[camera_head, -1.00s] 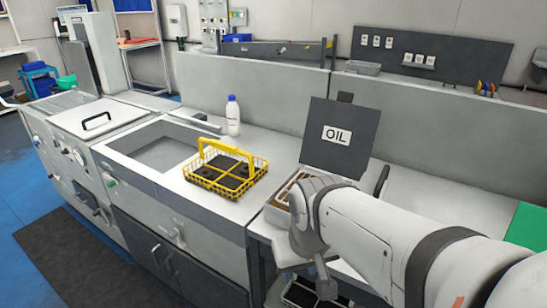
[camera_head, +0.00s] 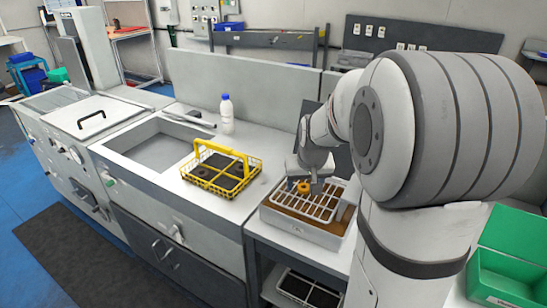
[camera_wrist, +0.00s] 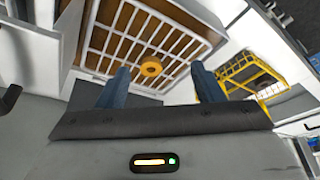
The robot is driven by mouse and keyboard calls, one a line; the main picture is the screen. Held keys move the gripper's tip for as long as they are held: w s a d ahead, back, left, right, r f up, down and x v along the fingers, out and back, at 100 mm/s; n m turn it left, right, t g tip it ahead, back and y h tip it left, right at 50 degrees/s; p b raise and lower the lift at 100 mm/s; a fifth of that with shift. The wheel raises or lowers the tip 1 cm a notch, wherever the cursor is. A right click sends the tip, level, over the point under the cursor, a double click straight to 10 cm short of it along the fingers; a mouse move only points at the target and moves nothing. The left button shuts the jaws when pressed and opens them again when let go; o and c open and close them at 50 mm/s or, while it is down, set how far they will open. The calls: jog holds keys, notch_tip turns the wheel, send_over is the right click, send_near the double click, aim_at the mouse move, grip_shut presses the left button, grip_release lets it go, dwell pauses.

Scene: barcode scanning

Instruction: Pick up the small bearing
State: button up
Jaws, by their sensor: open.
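The small bearing is an orange-yellow ring (camera_head: 304,187) on the white wire rack of the oil tray. In the wrist view the ring (camera_wrist: 151,67) lies on the rack bars, between the lines of my two fingers and beyond their tips. My gripper (camera_wrist: 160,70) is open with nothing between its blue-grey fingers. In the head view my gripper (camera_head: 312,178) is just above the rack near the ring; its fingertips are hard to make out there. I cannot tell the exact gap to the ring.
The white oil tray (camera_head: 298,231) with brown contents holds the white rack (camera_head: 327,212). A yellow wire basket (camera_head: 255,164) with dark parts stands left of it, beside a sink (camera_head: 150,150) and a white bottle (camera_head: 226,115). A green bin (camera_head: 500,275) is at lower right.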

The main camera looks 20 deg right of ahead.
aim_at(304, 187)
jog(key=shift+w+d+f+p, duration=0.45)
jog(key=shift+w+d+f, duration=0.1)
jog(key=shift+w+f, duration=0.7)
jog(key=shift+w+d+f+p, duration=0.5)
jog(key=shift+w+d+f, duration=0.05)
jog(key=shift+w+f, duration=0.7)
jog(key=shift+w+d+f+p, duration=0.45)
jog(key=shift+w+d+f, duration=0.1)
jog(key=shift+w+f, duration=0.7)
jog(key=shift+s, duration=0.1)
jog(key=shift+c, duration=0.5)
jog(key=c, duration=1.1)
